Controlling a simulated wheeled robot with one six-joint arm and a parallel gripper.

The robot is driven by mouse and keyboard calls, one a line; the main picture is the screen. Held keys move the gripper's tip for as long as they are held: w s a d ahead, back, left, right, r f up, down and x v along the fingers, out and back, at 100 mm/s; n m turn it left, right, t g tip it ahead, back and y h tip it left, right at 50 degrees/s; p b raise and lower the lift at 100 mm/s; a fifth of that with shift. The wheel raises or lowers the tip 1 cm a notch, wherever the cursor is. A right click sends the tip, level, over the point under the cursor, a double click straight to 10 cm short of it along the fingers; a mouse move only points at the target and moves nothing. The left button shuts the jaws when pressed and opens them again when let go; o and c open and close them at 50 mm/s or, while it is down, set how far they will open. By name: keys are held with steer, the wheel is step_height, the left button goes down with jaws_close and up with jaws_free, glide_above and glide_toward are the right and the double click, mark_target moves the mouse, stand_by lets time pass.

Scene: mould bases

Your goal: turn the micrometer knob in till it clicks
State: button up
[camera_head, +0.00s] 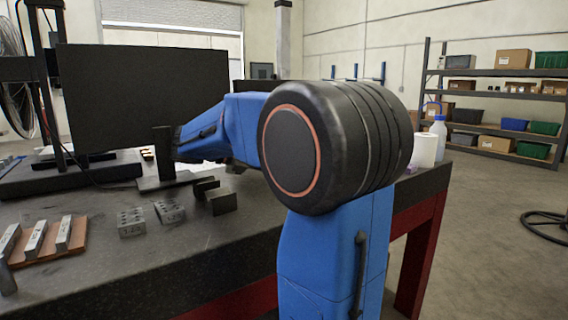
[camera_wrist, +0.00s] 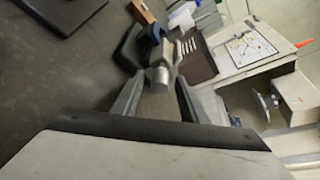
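The micrometer shows in the wrist view as a small silver cylinder, its knob (camera_wrist: 158,79), in front of a dark holder or frame (camera_wrist: 130,47). My gripper (camera_wrist: 160,88) is open in the wrist view, one grey finger to each side of the knob. The fingertips come close to the knob; a gap seems to show on both sides, and I cannot tell if either touches. The micrometer's scale cannot be read. In the head view my blue arm hides both the gripper and the micrometer.
A monitor (camera_head: 145,92) stands on the dark bench (camera_head: 160,255). Grey blocks (camera_head: 170,211) and a board with metal bars (camera_head: 42,238) lie near its front. A bottle (camera_head: 438,130) and white roll (camera_head: 424,150) stand at the right end. Shelves (camera_head: 488,73) stand beyond open floor.

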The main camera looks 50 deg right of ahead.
jaws_close()
stand_by(0.3)
steer(key=m+t, duration=0.2)
steer(key=m, duration=0.1)
steer(key=shift+s+r+m, duration=0.1)
steer(key=shift+s+m, duration=0.1)
steer(key=shift+m, duration=0.1)
steer(key=m+t, duration=0.2)
steer(key=m, duration=0.1)
steer(key=shift+s+m+t+h, duration=0.15)
steer(key=shift+m+t+h, duration=0.15)
steer(key=shift+t, duration=0.1)
steer(key=m+t, duration=0.1)
steer(key=m, duration=0.1)
steer(key=m+t+h, duration=0.1)
steer(key=m, duration=0.1)
steer(key=shift+s+a+t, duration=0.1)
steer(key=shift+s+t, duration=0.05)
steer(key=shift+t, duration=0.25)
steer(key=m, duration=0.1)
steer(key=m+t+h, duration=0.1)
steer(key=m, duration=0.1)
steer(key=m+t+h, duration=0.1)
steer(key=m, duration=0.1)
steer(key=shift+s+f, duration=0.1)
steer(key=shift+f, duration=0.2)
steer(key=shift+m, duration=0.3)
